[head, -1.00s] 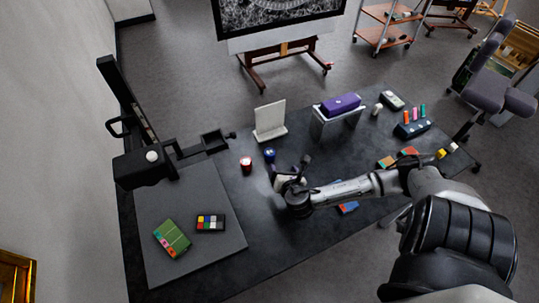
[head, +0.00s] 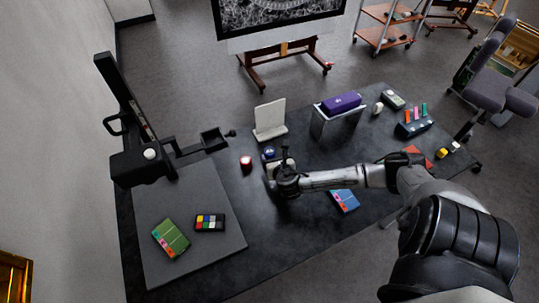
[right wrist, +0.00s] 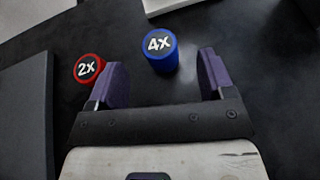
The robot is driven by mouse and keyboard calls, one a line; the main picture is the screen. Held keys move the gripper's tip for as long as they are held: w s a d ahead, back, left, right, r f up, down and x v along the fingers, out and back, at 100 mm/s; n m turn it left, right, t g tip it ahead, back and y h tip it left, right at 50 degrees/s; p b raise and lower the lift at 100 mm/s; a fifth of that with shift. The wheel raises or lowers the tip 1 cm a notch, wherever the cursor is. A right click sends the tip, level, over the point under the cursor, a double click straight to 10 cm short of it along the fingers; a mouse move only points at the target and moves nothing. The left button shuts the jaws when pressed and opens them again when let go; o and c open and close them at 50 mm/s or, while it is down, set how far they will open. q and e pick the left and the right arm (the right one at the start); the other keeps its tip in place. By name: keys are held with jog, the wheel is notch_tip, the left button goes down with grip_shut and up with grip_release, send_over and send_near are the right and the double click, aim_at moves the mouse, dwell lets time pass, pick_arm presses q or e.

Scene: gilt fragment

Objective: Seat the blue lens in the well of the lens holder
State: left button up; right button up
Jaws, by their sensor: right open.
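The blue lens (head: 269,153) stands on the dark table; the right wrist view shows its top marked "4X" (right wrist: 160,52). My right gripper (right wrist: 165,78) is open and empty, its purple fingertips either side of the lens's line, with the lens just ahead of them. In the head view this gripper (head: 273,165) is close in front of the lens. A black square frame (head: 214,140) on the stand's arm looks like the lens holder; its well is too small to make out. My left gripper is not in view.
A red lens marked "2X" (head: 246,163) stands left of the blue one, close to my left-hand finger in the right wrist view (right wrist: 88,67). A white upright panel (head: 270,117) stands behind. A grey board (head: 190,255) lies under the black stand (head: 140,168).

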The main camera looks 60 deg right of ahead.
aim_at(270, 151)
jog(key=shift+f+b+x, duration=0.2)
jog(key=shift+b+x, duration=0.3)
jog(key=shift+x, duration=2.1)
jog(key=shift+a, duration=0.1)
jog(key=c, duration=1)
jog(key=shift+r, duration=0.1)
